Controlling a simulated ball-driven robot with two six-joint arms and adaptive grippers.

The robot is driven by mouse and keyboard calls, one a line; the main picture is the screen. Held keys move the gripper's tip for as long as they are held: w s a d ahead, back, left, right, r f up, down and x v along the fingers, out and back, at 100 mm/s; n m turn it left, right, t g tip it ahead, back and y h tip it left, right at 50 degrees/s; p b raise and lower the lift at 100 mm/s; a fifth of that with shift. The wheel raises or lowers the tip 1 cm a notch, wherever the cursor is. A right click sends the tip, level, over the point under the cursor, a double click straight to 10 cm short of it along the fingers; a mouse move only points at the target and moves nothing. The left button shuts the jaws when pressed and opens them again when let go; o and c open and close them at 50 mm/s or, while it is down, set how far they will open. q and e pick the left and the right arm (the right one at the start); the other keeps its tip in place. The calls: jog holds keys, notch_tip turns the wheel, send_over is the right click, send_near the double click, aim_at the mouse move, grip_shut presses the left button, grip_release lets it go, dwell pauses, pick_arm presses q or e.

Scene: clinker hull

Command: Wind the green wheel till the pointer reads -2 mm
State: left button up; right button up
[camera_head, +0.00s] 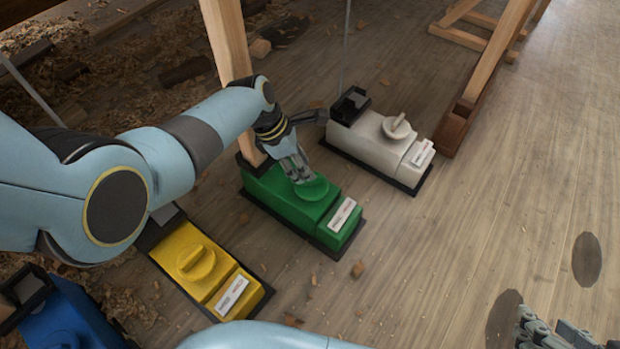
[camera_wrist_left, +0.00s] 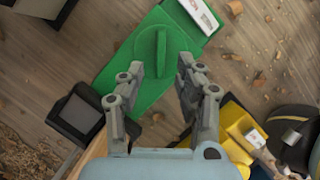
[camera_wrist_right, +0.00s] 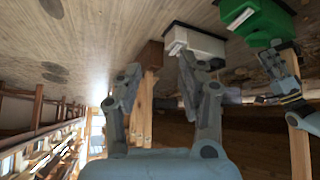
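The green unit (camera_head: 283,203) stands on the floor with a round green wheel (camera_head: 312,188) on top. A white scale plate (camera_head: 342,214) sits at its near right end; its pointer is too small to read. My left gripper (camera_head: 303,180) is above the wheel. In the left wrist view, my left gripper (camera_wrist_left: 159,75) is open, its fingertips either side of the wheel's raised grip bar (camera_wrist_left: 161,52), apart from it. My right gripper (camera_head: 545,335) is at the lower right of the head view, away from the units. In the right wrist view my right gripper (camera_wrist_right: 165,85) is open and empty.
A yellow unit (camera_head: 190,250) stands left of the green one, a blue unit (camera_head: 75,318) further left, and a white unit (camera_head: 370,140) to the right. A wooden post (camera_head: 226,40) rises behind the green unit. Wood chips litter the floor; the right side is clear.

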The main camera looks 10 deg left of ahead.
aim_at(312, 185)
pick_arm(q)
jog(key=b+x, duration=0.1)
jog(key=x, duration=0.2)
jog(key=shift+s+b, duration=0.2)
jog(key=shift+b, duration=0.1)
jog(key=shift+w+d+f+b, duration=0.2)
jog(key=shift+f+b, duration=0.4)
jog(key=shift+f, duration=0.05)
jog(key=shift+d+f, duration=0.1)
jog(key=shift+f, duration=0.05)
pick_arm(e)
jog(key=t, duration=0.1)
jog(key=f+t, duration=0.1)
jog(key=t, duration=0.1)
jog(key=s+t, duration=0.1)
jog(key=shift+s+a+f+t, duration=0.1)
jog(key=shift+a+f+t, duration=0.2)
jog(key=shift+a, duration=0.05)
pick_arm(q)
jog(key=shift+c, duration=0.3)
grip_shut()
